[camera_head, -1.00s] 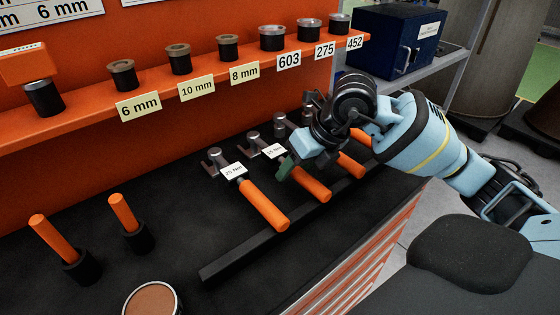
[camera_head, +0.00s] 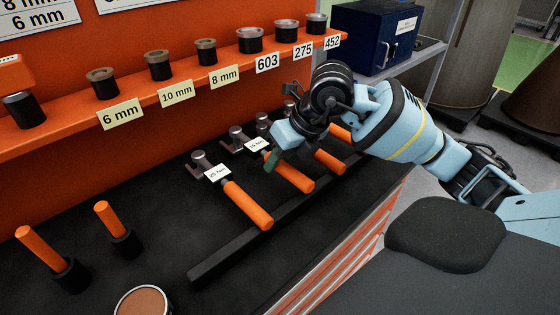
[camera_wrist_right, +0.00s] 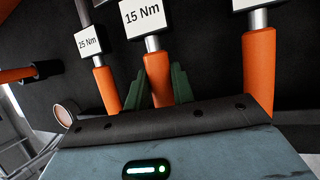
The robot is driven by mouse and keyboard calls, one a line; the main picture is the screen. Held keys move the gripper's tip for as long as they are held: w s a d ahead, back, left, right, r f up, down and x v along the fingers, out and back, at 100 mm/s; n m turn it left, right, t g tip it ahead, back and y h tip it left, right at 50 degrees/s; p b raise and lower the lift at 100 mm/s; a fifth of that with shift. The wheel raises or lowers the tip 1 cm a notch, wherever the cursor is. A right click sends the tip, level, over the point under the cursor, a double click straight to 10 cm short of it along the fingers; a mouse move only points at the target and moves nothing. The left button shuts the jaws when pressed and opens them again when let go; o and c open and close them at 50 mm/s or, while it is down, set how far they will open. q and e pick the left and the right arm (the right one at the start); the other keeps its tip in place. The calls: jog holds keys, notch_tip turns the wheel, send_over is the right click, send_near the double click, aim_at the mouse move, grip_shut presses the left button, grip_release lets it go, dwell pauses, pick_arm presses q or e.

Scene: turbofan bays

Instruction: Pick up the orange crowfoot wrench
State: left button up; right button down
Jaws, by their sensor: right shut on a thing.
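Several orange-handled wrenches with grey heads lie in a row across a dark rail on the bench. The nearest wrench (camera_head: 247,206) is labelled 25 Nm and also shows in the right wrist view (camera_wrist_right: 106,88). The wrench beside it (camera_head: 292,174) is labelled 15 Nm in the right wrist view (camera_wrist_right: 158,78). My right gripper (camera_head: 272,160) is shut on this 15 Nm wrench, with its green fingers (camera_wrist_right: 159,90) on either side of the orange handle. A third wrench (camera_wrist_right: 260,70) lies on the other side. My left gripper is not in view.
An orange shelf (camera_head: 135,95) with sockets and labels runs behind the bench. Two orange handles (camera_head: 40,248) (camera_head: 108,218) stand in black holders at the left. A round brown-topped container (camera_head: 148,303) sits at the front. A dark blue box (camera_head: 375,38) stands at the back right.

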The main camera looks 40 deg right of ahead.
notch_tip(320, 180, up, 3)
jog(key=shift+f+p, duration=0.2)
jog(key=shift+p, duration=0.2)
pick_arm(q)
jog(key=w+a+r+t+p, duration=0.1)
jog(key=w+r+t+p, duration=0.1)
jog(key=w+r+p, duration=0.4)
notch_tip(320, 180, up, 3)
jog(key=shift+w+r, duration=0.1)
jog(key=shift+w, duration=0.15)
pick_arm(e)
jog(key=s+a, duration=0.2)
jog(key=s, duration=0.5)
jog(key=s+a, duration=0.2)
jog(key=s, duration=0.6)
jog(key=shift+s+a+r, duration=0.2)
jog(key=shift+a+r, duration=0.1)
jog(key=shift+r, duration=0.05)
